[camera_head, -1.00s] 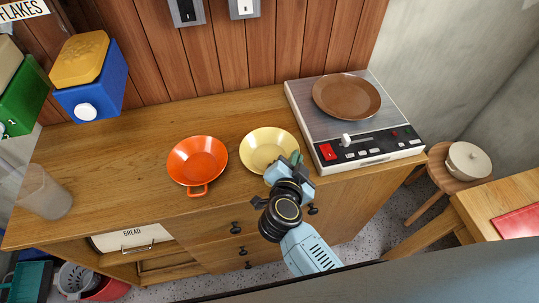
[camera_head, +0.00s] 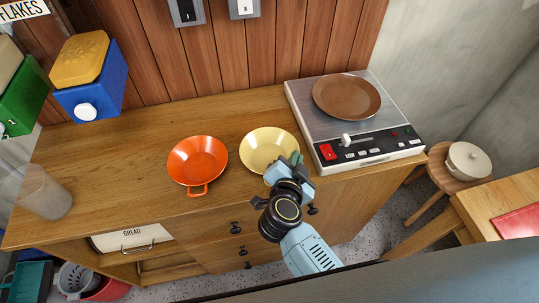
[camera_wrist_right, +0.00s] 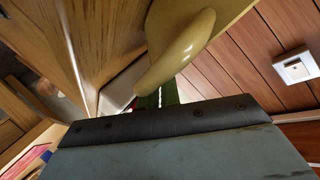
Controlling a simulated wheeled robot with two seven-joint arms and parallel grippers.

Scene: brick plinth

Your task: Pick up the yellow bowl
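The yellow bowl (camera_head: 267,148) sits upright on the wooden cabinet top, between the orange bowl and the turntable-like unit. In the right wrist view its pale yellow underside and a rounded lip or handle (camera_wrist_right: 178,48) fill the top middle. My right gripper (camera_head: 296,160) is at the bowl's front right edge. Its green fingertips show in the right wrist view (camera_wrist_right: 158,98), partly hidden behind the yellow lip. I cannot tell whether they grip it. My left gripper is not in view.
An orange bowl (camera_head: 197,160) stands left of the yellow one. A grey unit (camera_head: 300,104) with a brown plate (camera_head: 346,97) is close on the right. A clear beaker (camera_head: 45,192) stands far left. The cabinet top (camera_head: 130,140) is free left of the orange bowl.

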